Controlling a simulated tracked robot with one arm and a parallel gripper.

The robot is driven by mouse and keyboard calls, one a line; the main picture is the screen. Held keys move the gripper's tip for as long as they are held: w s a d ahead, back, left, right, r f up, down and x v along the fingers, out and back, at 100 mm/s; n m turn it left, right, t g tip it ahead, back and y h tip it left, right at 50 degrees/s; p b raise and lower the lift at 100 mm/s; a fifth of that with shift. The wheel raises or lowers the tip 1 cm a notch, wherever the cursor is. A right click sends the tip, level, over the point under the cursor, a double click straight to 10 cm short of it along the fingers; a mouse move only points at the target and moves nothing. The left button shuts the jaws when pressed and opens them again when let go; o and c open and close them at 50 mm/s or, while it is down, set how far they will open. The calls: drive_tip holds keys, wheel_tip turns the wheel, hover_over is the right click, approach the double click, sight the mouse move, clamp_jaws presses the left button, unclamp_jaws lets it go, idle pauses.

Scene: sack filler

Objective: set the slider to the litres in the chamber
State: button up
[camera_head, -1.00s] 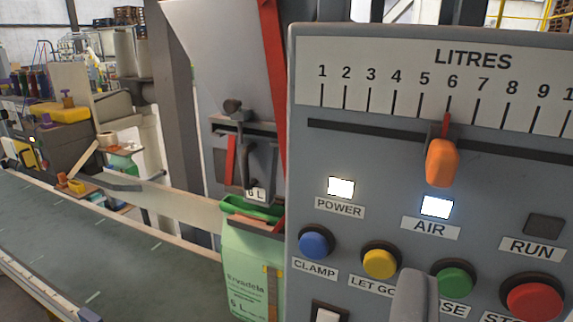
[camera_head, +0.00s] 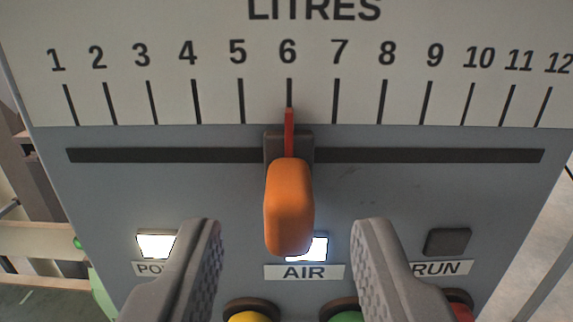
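The slider's orange knob (camera_head: 289,207) stands out from a dark slot (camera_head: 430,156) on the grey panel. Its red pointer (camera_head: 289,130) lines up with the 6 mark on the LITRES scale (camera_head: 310,75), which runs from 1 to 12. My gripper (camera_head: 288,232) is open in front of the panel. One finger is left of the knob and one right of it, both apart from it and a little lower in the picture. The chamber is out of view now.
The POWER lamp (camera_head: 157,245) and the AIR lamp (camera_head: 310,248) are lit white. The RUN lamp (camera_head: 447,242) is dark. A yellow button (camera_head: 250,316) and a green button (camera_head: 344,315) sit below, with a red button (camera_head: 462,311) at right.

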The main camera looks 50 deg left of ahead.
sight(289, 191)
drive_tip(key=shift+x, duration=1.4)
